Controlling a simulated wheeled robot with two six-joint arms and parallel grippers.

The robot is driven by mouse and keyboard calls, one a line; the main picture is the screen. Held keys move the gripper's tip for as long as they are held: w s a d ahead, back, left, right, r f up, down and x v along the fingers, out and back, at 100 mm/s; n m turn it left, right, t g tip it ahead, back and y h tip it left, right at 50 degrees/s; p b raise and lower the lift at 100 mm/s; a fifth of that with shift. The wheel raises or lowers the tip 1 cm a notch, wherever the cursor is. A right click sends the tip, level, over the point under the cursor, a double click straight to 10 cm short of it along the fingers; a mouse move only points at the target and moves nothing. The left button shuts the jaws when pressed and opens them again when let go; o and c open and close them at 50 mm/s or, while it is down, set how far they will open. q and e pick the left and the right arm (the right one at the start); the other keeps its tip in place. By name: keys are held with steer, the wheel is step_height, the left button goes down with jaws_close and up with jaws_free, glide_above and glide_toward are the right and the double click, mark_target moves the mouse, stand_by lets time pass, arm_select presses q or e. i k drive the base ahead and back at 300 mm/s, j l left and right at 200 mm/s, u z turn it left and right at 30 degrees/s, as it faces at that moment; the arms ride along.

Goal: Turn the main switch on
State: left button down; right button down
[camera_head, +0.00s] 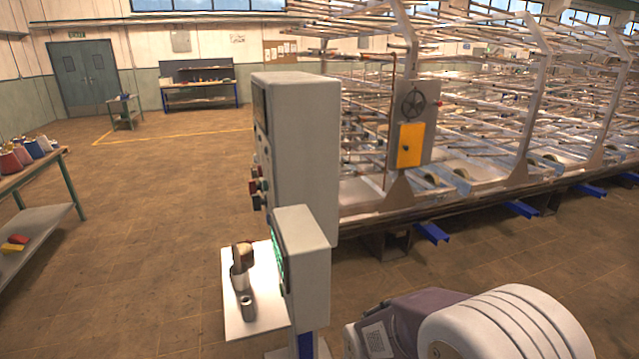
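A tall grey control cabinet (300,150) stands in the middle, seen mostly from its side. Small red, green and dark controls (259,187) stick out of its narrow left-facing front. That front is seen very obliquely, so I cannot tell which control is the main switch or how it is set. A grey box (415,125) on the machine frame to the right carries a dark round handwheel (413,103) and a yellow panel (410,145) with a small dark spot. Neither of my grippers is in view.
A smaller grey console (307,262) with a green screen stands before the cabinet. A white shelf (232,318) beside it holds small metal and brown items. A long pipe-rack machine (470,205) fills the right. A workbench (52,170) is at left. The floor between is clear.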

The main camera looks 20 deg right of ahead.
mark_target(254, 188)
steer(key=j+z, duration=0.5)
steer(key=j, duration=0.3)
steer(key=i+j+z, duration=0.1)
steer(key=i+j, duration=0.3)
steer(key=j, duration=0.25)
steer(key=i+j+z, duration=0.15)
steer(key=j, duration=0.2)
steer(key=i+j+z, duration=0.1)
steer(key=i+j, duration=0.15)
steer(key=i+j+z, duration=0.1)
steer(key=j, duration=0.35)
steer(key=i, duration=0.05)
